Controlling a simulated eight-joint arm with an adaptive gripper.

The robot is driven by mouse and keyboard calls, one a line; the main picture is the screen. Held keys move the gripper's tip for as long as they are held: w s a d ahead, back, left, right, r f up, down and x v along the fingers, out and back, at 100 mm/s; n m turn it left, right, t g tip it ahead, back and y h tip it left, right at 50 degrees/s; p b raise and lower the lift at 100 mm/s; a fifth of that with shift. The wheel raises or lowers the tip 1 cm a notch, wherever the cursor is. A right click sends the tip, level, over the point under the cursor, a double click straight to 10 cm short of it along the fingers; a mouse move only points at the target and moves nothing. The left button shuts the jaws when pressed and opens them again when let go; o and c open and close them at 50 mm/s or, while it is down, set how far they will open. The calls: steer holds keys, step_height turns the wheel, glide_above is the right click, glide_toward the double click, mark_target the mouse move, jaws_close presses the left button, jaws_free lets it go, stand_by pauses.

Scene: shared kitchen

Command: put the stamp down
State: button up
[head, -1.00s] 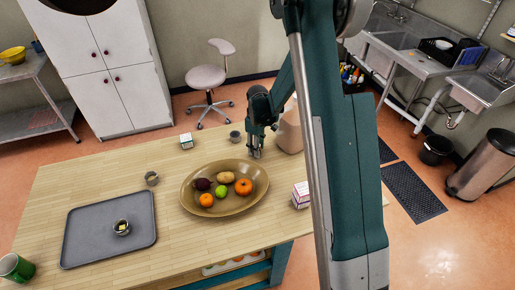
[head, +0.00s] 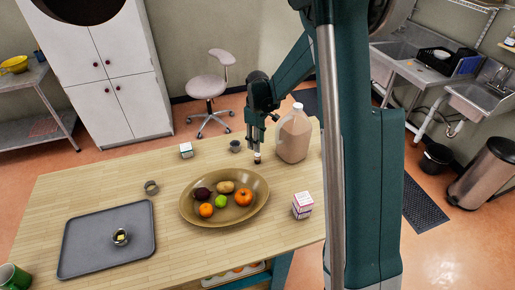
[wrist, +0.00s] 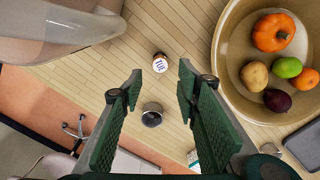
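A small stamp (head: 257,158), with a pale label and brown sides, stands on the wooden table between the fruit bowl and the jug. It also shows in the wrist view (wrist: 160,63), beyond and between the fingertips, with nothing gripping it. My gripper (head: 258,143) is just above it. In the wrist view my gripper (wrist: 160,74) has its two green fingers spread wide with a clear gap and nothing held between them. In the head view the finger gap is too small to make out well.
A beige jug (head: 294,138) stands close right of my gripper. A brown bowl of fruit (head: 250,210) is in front. A small grey cup (head: 235,146) and a small box (head: 186,150) are to the left. A pink-white carton (head: 302,205) and a grey tray (head: 85,245) are nearer.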

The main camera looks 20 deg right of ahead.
steer(key=shift+r, duration=1.05)
steer(key=s+a+r+m+t, duration=0.3)
steer(key=s+r+m, duration=0.1)
steer(key=s+r, duration=1.4)
steer(key=s+a+r+m+t, duration=0.1)
steer(key=s+m+t, duration=0.1)
steer(key=s, duration=0.7)
steer(key=s+a+r+m+t, duration=0.1)
steer(key=s+r+m+t, duration=0.1)
steer(key=s, duration=0.8)
steer(key=shift+a+r, duration=0.25)
